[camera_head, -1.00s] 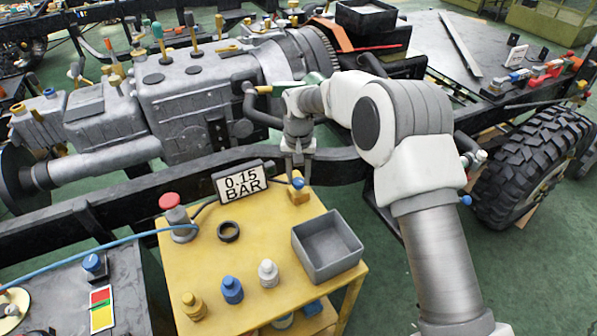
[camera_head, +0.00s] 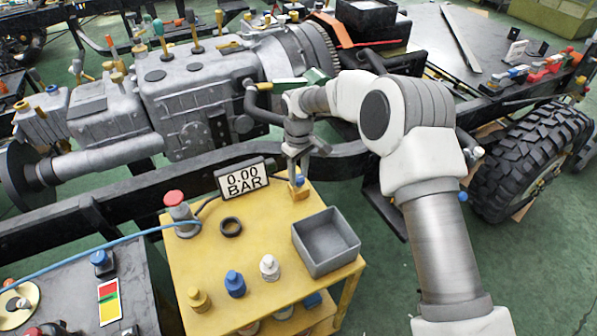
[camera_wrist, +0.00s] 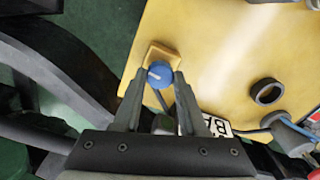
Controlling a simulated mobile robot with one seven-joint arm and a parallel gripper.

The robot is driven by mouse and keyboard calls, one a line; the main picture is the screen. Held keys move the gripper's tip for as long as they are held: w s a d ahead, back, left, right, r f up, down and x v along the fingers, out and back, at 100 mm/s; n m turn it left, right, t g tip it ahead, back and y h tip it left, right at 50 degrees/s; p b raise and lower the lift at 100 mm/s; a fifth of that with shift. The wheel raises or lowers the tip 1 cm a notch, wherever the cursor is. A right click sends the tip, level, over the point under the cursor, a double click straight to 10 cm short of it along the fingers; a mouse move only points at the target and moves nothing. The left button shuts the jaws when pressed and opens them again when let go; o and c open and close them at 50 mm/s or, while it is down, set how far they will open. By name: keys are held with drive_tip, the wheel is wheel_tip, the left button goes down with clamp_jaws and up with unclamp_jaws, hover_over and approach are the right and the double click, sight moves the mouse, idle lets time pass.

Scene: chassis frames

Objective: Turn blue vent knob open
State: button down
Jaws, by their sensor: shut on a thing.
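The blue vent knob (camera_wrist: 159,74) sits on a small yellow block at the corner of the yellow cart top (camera_head: 210,255). A white line shows on the knob's top in the wrist view. My gripper (camera_wrist: 155,77) has its two fingers on either side of the knob and is shut on it. In the head view my gripper (camera_head: 297,173) points down over the knob (camera_head: 298,181), which the fingers partly cover. The display (camera_head: 242,179) beside it reads 0.00 BAR.
A grey open bin (camera_head: 325,240), a black ring (camera_head: 230,227), a red-topped button (camera_head: 175,199) and yellow, blue (camera_head: 235,285) and white (camera_head: 269,268) fittings stand on the cart. A blue hose (camera_head: 110,240) runs left. The dark chassis rail (camera_head: 110,218) lies behind.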

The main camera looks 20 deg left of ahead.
sight(298, 177)
drive_tip(key=shift+n, duration=0.6)
drive_tip(key=shift+c, duration=2.2)
unclamp_jaws()
drive_tip(key=shift+r, duration=0.1)
wheel_tip(298, 177, up, 17)
drive_tip(key=p, duration=0.2)
drive_tip(key=shift+r+p, duration=0.15)
drive_tip(key=shift+p, duration=0.2)
